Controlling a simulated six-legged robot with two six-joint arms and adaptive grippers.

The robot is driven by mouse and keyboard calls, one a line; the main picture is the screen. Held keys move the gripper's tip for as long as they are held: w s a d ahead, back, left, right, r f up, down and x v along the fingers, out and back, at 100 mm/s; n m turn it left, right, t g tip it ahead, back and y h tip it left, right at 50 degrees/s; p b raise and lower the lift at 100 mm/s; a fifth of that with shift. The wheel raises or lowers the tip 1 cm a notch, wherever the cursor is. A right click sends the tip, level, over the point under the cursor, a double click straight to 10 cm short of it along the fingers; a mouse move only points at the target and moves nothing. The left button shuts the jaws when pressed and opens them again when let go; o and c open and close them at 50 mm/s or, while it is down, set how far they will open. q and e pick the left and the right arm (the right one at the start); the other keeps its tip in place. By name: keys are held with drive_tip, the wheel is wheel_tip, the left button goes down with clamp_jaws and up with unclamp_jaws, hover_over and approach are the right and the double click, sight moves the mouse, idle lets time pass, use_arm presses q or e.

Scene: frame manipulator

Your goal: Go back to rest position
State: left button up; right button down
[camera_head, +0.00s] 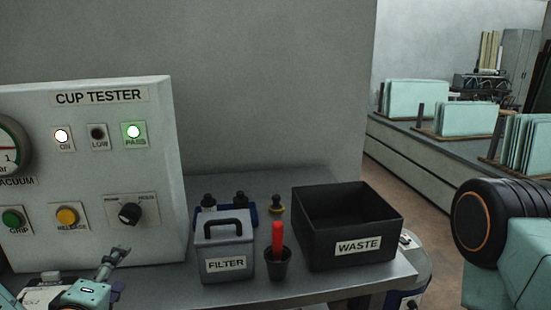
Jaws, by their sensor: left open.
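My left gripper (117,270) is at the lower left, in front of the cup tester (158,190). Its grey fingers are apart and I see nothing between them. Its teal wrist shows at the bottom edge. My right arm fills the right edge with a black round joint and a teal link; its gripper is out of view. The tester's ON lamp (62,136) is lit white and its PASS lamp (134,133) is lit green. The LOW lamp (98,137) is dark.
On the grey bench stand a FILTER box (224,246) with a black handle, a small black cup with a red-handled item (278,238), and an open black WASTE bin (349,230). Dark fittings on a blue holder (250,212) sit behind. Glass panels (467,118) stand on a far counter.

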use_arm(q)
drive_tip(key=s+d+f+m+g+h, duration=0.25)
drive_tip(key=s+f+m+g, duration=0.2)
drive_tip(key=f, duration=0.35)
drive_tip(key=s+d+f+m+g+h, duration=0.1)
drive_tip(key=s+d+f+m+g, duration=0.25)
drive_tip(key=f+m, duration=0.4)
drive_tip(key=s+d+f+m+g+b, duration=0.1)
drive_tip(key=s+f+m+g, duration=0.1)
drive_tip(key=s+f, duration=0.5)
drive_tip(key=s+d+f+m+g+y+b, duration=0.1)
drive_tip(key=s+f+g, duration=0.4)
drive_tip(key=s, duration=0.8)
wheel_tip(320, 180, down, 2)
drive_tip(key=shift+s+d+f+m, duration=0.1)
drive_tip(key=shift+s+d+m, duration=0.05)
drive_tip(key=shift+d+m, duration=0.4)
